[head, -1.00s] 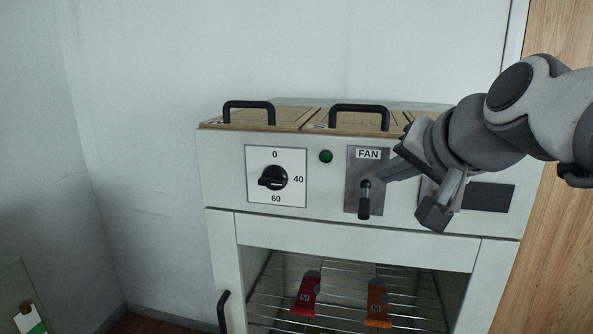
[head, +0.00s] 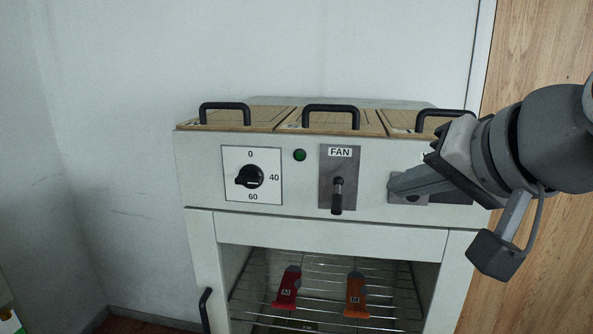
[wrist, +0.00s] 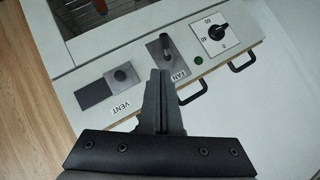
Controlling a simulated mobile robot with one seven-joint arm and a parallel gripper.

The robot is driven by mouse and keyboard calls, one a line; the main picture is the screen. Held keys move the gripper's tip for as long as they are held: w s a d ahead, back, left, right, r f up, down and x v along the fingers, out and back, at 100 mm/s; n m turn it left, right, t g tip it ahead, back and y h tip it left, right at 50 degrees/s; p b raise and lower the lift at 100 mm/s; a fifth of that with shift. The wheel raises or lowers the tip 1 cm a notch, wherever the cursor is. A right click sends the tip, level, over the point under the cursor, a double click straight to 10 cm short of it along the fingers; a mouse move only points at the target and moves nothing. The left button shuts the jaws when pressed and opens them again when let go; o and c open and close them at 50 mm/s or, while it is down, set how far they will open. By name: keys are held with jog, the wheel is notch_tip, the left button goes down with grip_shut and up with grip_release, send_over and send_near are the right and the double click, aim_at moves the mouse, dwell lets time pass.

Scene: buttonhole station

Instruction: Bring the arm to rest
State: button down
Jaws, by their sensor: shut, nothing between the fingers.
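My gripper (head: 391,189) is at the right of the cabinet front in the head view. Its fingers are together and empty, pointing left in front of the VENT panel (head: 448,191), which they partly hide. In the wrist view the shut fingers (wrist: 160,74) reach up the middle, between the VENT panel (wrist: 93,94) and the FAN panel. The FAN lever (head: 337,194) points down and stands clear of the fingers in the head view; it also shows in the wrist view (wrist: 165,43).
The white cabinet (head: 300,229) carries a dial (head: 249,177), a green lamp (head: 300,155) and black-handled lids (head: 250,118) on top. Below, a red (head: 287,288) and an orange M-marked item (head: 356,293) lie on a wire rack. Open air lies before the wall above.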

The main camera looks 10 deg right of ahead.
jog(key=shift+s, duration=0.1)
jog(key=s+a+f+n+g+h+p, duration=0.1)
jog(key=s+a+f+n+g+p, duration=0.1)
jog(key=f, duration=0.4)
jog(key=s+a+f+n+g+h+p, duration=0.1)
jog(key=s+a+f+n+g+p, duration=0.1)
jog(key=f+p, duration=0.4)
jog(key=shift+s+a+f+n+g, duration=0.2)
jog(key=shift+a+n+g, duration=0.1)
jog(key=shift+n+g, duration=0.7)
